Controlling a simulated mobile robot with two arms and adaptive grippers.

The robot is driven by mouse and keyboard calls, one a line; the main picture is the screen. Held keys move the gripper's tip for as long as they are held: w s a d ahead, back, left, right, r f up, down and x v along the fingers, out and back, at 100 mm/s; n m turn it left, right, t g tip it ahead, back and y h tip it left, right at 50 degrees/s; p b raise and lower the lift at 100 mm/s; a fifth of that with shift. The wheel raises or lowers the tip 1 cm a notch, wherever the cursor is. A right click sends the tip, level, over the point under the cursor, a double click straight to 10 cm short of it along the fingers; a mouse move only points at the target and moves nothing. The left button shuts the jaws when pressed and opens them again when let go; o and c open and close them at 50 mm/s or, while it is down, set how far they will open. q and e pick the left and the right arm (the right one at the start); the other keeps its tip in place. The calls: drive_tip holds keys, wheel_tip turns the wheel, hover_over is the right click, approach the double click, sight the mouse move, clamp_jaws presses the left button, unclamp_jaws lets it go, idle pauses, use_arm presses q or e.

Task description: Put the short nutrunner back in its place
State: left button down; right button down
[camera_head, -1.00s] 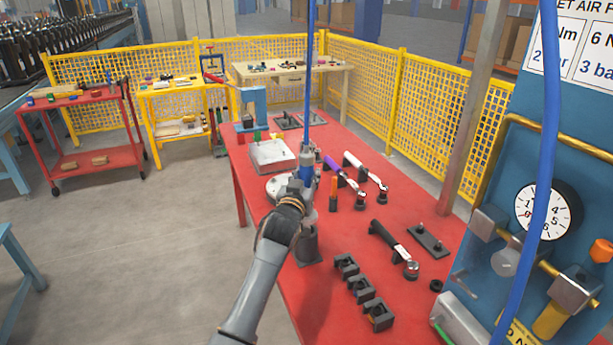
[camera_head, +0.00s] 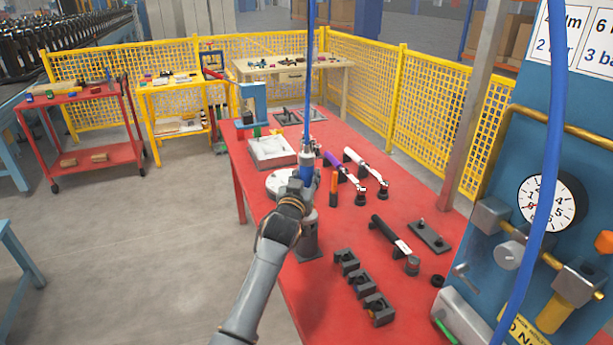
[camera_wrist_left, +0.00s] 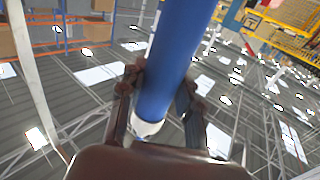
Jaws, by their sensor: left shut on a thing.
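The short nutrunner (camera_head: 306,171) is upright over the red table, with a blue body and pale collar, hanging under a blue hose. My left gripper (camera_head: 297,187) is shut around it from the left. In the left wrist view, the two dark fingers of the gripper (camera_wrist_left: 157,100) lie on either side of the blue body of the nutrunner (camera_wrist_left: 176,65). A dark grey round holder (camera_head: 309,238) stands on the table directly below. My gripper hides part of the join, so I cannot tell how far the tool's lower end is inside. My right gripper is not in view.
On the red table (camera_head: 345,320), an orange-handled tool (camera_head: 334,188) stands close right of the nutrunner. Several torque wrenches, including a black-handled one (camera_head: 388,233), lie further right. Black blocks (camera_head: 361,285) sit in front. A blue pneumatic panel (camera_head: 530,130) stands at right.

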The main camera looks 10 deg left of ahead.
use_arm(q)
drive_tip(key=shift+f+b, duration=0.9)
drive_tip(key=shift+f, duration=0.2)
idle(0.3)
drive_tip(key=c, duration=0.8)
unclamp_jaws()
drive_tip(key=shift+c, duration=0.2)
drive_tip(key=shift+s+f, duration=0.1)
drive_tip(key=shift+f, duration=0.2)
drive_tip(key=s, duration=1.2)
drive_tip(key=shift+r, duration=0.25)
drive_tip(key=shift+a+f, duration=0.1)
drive_tip(key=shift+a, duration=0.05)
